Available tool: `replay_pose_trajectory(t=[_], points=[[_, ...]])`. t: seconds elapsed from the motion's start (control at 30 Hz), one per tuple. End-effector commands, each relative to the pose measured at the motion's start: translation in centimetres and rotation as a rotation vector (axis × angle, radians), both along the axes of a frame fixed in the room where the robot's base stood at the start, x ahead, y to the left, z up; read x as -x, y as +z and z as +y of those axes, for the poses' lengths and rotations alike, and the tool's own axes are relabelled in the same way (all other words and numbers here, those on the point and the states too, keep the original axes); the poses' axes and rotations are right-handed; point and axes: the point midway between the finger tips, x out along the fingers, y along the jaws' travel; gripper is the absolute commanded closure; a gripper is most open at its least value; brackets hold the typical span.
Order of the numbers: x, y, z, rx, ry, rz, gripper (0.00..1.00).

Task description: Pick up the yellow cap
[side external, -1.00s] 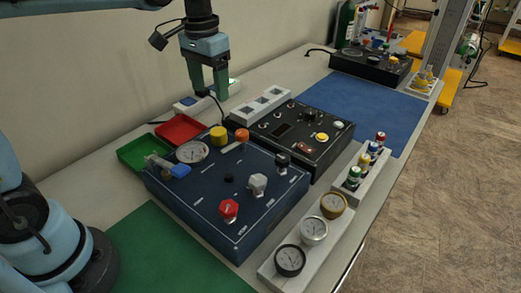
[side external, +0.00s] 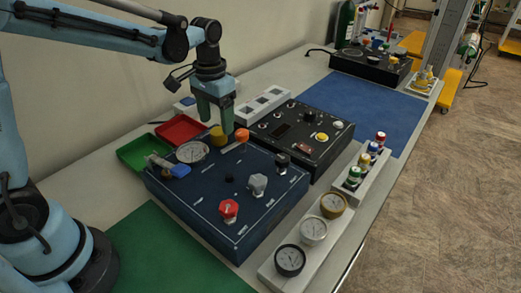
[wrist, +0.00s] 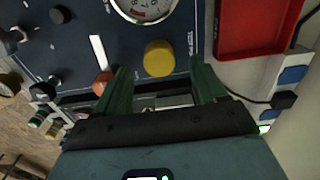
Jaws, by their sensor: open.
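The yellow cap (side external: 217,136) is a short round knob near the back edge of the dark blue panel (side external: 205,207). In the wrist view the yellow cap (wrist: 158,58) lies ahead of my gripper (wrist: 160,78), roughly between the lines of its two green fingers. My gripper (side external: 218,128) is open and empty. In the side view its fingers are close to the cap and hide part of it. I cannot tell how far above the cap the fingertips are.
An orange knob (side external: 242,135) is close to the cap, beside the left finger in the wrist view. A round gauge (side external: 192,152) is on the cap's other side. Red (side external: 180,130) and green (side external: 142,154) trays and a black panel (side external: 300,133) are nearby.

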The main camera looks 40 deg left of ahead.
Motion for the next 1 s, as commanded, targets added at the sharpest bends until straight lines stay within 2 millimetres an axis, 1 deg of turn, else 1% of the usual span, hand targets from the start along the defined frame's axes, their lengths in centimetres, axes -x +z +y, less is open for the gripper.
replay_pose_trajectory(t=[0.03, 0.1, 0.23, 0.33, 0.53, 0.57, 0.9, 0.93, 1.0], points=[[-0.1, -0.8, -0.1, 0.0, -0.001, 0.0, 0.29], [-0.1, -1.7, -0.1, 0.0, 0.0, 0.0, 0.29], [-0.1, -2.9, -0.1, 0.0, 0.0, 0.0, 0.29], [-0.1, -3.3, -0.1, 0.0, 0.0, 0.0, 0.29], [-0.1, -3.3, -0.1, 0.0, 0.0, 0.0, 0.29], [-0.1, -3.3, -0.1, 0.0, 0.0, 0.0, 0.31], [-0.1, -3.3, -0.1, 0.0, 0.0, 0.0, 0.83], [-0.1, -3.3, -0.1, 0.0, 0.0, 0.0, 0.87], [-0.1, -3.3, -0.1, 0.0, 0.0, 0.0, 0.87]])
